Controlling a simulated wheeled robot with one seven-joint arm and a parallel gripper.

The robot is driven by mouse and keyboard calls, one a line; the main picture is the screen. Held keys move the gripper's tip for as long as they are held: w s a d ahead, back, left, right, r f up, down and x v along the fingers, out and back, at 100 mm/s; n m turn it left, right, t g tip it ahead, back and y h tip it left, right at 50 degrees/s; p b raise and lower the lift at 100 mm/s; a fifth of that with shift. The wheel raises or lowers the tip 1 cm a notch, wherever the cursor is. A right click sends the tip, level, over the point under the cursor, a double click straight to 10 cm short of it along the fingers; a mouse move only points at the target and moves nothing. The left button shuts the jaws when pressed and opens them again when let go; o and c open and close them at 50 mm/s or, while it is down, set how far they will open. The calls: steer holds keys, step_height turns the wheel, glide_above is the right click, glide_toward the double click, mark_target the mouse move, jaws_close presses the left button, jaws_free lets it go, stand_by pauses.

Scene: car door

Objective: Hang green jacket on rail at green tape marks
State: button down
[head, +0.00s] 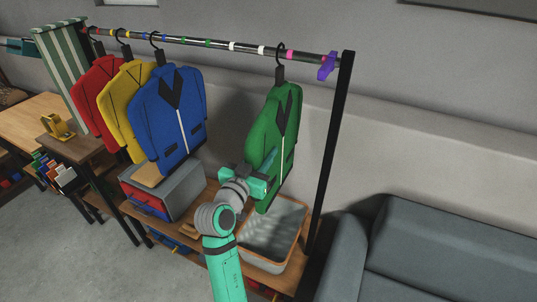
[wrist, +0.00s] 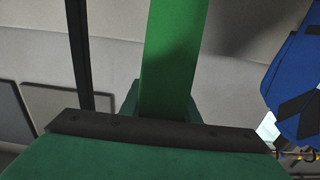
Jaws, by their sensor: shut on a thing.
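The green jacket (head: 272,135) is upright at the right part of the rail (head: 222,45). Its hook overlaps the rail between a white and a pink tape mark; whether it rests on the rail I cannot tell. The green tape marks (head: 183,41) are further left along the rail, just right of the blue jacket. My gripper (head: 258,182) is at the lower left side of the green jacket and shut on it. In the wrist view the jacket shows as a green vertical strip (wrist: 174,60); the fingertips are not clear there.
Blue (head: 172,115), yellow (head: 116,100) and red (head: 92,88) jackets hang at left. A purple clamp (head: 327,66) is by the right post (head: 331,150). A bin (head: 268,238) and a grey box (head: 170,188) stand below. The rail between blue and green jackets is free.

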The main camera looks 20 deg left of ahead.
steer(key=a, duration=2.7)
steer(key=shift+w, duration=0.45)
stand_by(2.4)
steer(key=shift+r, duration=0.1)
steer(key=shift+f, duration=0.25)
stand_by(0.3)
steer(key=c, duration=1.3)
jaws_free()
steer(key=shift+f, duration=0.15)
steer(key=shift+s, duration=0.1)
steer(key=s, duration=1)
steer(key=shift+s+a, duration=0.15)
steer(key=shift+s, duration=0.2)
